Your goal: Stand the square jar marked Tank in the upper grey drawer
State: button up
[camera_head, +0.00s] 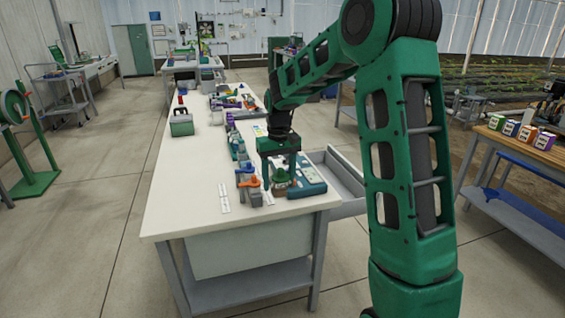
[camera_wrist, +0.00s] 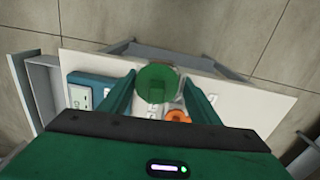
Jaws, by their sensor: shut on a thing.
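My gripper (camera_head: 280,172) is low over the near end of the white bench, shut on a jar with a green lid (camera_head: 280,176). In the wrist view the round green lid (camera_wrist: 157,80) sits between the two fingers of my gripper (camera_wrist: 157,92). The jar's body is mostly hidden and its marking cannot be read. I cannot tell whether its base touches the bench. A grey drawer (camera_head: 349,205) is pulled open at the bench's right side, to the right of my gripper. It also shows at the left of the wrist view (camera_wrist: 46,92).
A valve with an orange handle (camera_head: 249,183) stands left of the jar. Several fittings line the bench (camera_head: 185,190) behind. Several boxes (camera_head: 527,133) stand on a wooden table at right.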

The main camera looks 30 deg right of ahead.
jog(key=s+a+f, duration=0.2)
jog(key=a+f, duration=0.1)
jog(key=f, duration=0.6)
jog(key=s+a+f+n, duration=0.1)
jog(key=a+f, duration=0.3)
jog(key=f, duration=0.6)
jog(key=shift+s+a+n, duration=0.15)
jog(key=shift+s+n, duration=0.15)
jog(key=shift+s, duration=0.55)
